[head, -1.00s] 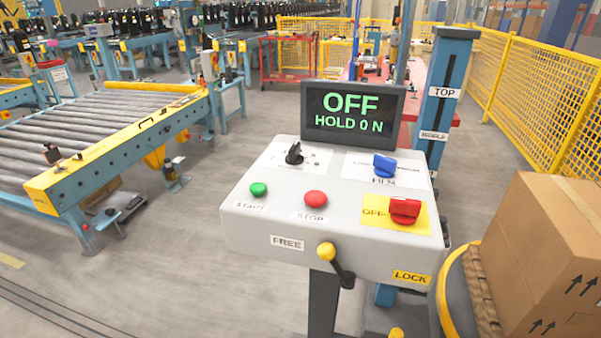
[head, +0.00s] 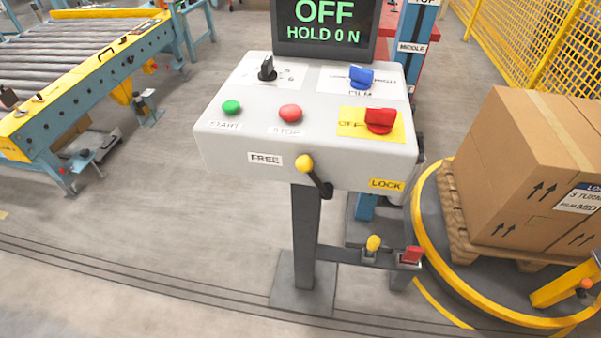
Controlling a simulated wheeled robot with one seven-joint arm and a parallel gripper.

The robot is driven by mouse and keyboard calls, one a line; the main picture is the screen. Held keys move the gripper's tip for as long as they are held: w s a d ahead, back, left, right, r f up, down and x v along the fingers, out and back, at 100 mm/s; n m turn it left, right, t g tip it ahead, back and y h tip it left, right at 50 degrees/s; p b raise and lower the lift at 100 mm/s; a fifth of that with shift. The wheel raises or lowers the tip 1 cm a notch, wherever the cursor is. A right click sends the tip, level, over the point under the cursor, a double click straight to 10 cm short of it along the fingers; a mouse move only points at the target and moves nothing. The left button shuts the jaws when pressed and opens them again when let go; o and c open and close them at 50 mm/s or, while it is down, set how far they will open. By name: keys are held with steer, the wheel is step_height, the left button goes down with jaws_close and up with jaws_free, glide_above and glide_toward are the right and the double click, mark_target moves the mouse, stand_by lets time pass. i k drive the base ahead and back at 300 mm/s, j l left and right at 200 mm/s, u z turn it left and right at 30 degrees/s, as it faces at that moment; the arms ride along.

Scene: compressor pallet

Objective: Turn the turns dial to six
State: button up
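The turns dial, a small black knob (head: 267,69), stands on a white label plate at the back left of the grey control panel (head: 225,138). Printed marks show beside it on the right, one looking like a 6. Its pointer direction is too small to tell. The screen (head: 325,25) behind the panel reads OFF and HOLD 0 N. My gripper is not in view.
The panel also carries a green START button (head: 231,107), a red STOP button (head: 290,113), a blue film knob (head: 361,77), a red OFF switch (head: 380,120) and a yellow-tipped lever (head: 305,164). Boxes (head: 520,165) sit on the turntable at right; a roller conveyor (head: 80,60) is left.

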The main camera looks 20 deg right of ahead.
mark_target(267, 74)
steer(key=i+j+z, duration=0.2)
steer(key=j, duration=0.15)
steer(key=i+j+z, duration=0.15)
steer(key=j, duration=0.2)
steer(key=i+j+z, duration=0.2)
steer(key=j, duration=0.2)
steer(key=j+z, duration=0.15)
steer(key=j, duration=0.25)
